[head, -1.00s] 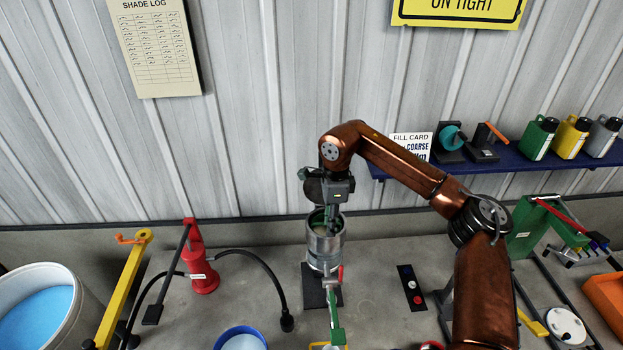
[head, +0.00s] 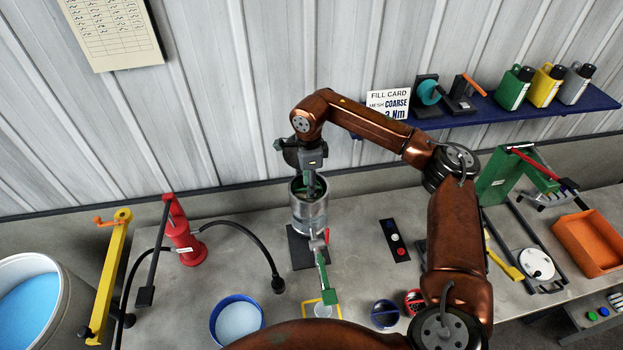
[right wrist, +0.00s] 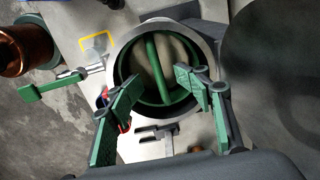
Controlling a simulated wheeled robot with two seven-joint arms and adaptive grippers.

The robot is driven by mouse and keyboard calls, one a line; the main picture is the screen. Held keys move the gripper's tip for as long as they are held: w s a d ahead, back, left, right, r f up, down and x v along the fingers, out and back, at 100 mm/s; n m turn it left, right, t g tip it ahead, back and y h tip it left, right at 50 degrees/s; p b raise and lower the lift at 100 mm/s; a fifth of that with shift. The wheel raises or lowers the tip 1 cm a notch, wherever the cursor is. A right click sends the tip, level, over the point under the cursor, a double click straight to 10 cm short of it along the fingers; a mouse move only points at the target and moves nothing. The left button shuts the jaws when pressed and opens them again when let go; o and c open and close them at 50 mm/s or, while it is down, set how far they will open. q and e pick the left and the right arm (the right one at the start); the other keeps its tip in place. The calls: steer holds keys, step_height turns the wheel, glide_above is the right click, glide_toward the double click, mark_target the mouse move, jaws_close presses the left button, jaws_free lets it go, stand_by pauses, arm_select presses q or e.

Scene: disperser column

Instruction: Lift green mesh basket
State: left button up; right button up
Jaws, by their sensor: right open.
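The green mesh basket (right wrist: 153,66) sits inside an upright metal cylinder (head: 310,216). Its round green rim and a green bar across its top show in the right wrist view, with a pale surface below the bar. In the head view only a bit of its green rim (head: 297,184) shows. My right gripper (head: 311,186) points down at the cylinder's mouth. In the right wrist view its green-padded fingers (right wrist: 160,82) are apart, one on each side of the bar, with nothing visibly held. My left gripper is not in view.
A red pump (head: 185,245) with a black hose stands left, and a blue-rimmed bowl (head: 237,319) in front. A green lever press (head: 505,178) and orange tray (head: 590,242) are at right. The shelf (head: 470,112) is behind.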

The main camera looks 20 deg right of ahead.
steer(key=shift+s+a+f, duration=0.1)
steer(key=shift+s+f, duration=0.1)
steer(key=shift+f, duration=0.3)
steer(key=shift+s+a+f, duration=0.1)
steer(key=shift+s+f, duration=0.05)
steer(key=shift+f, duration=0.35)
steer(key=shift+w+d+f, duration=0.1)
steer(key=shift+w+f, duration=0.15)
steer(key=shift+w, duration=0.45)
steer(key=shift+c, duration=0.4)
steer(key=shift+r, duration=0.1)
steer(key=shift+c, duration=0.9)
steer(key=shift+s+d+r, duration=0.1)
steer(key=shift+s+r, duration=0.05)
steer(key=shift+s, duration=0.1)
steer(key=shift+c, duration=0.8)
steer(key=shift+s+r, duration=0.15)
steer(key=shift+s, duration=0.05)
steer(key=shift+c, duration=0.7)
jaws_close()
steer(key=shift+w, duration=0.2)
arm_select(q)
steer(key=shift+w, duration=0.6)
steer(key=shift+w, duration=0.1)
arm_select(e)
steer(key=shift+c, duration=0.2)
jaws_free()
steer(key=shift+s, duration=0.1)
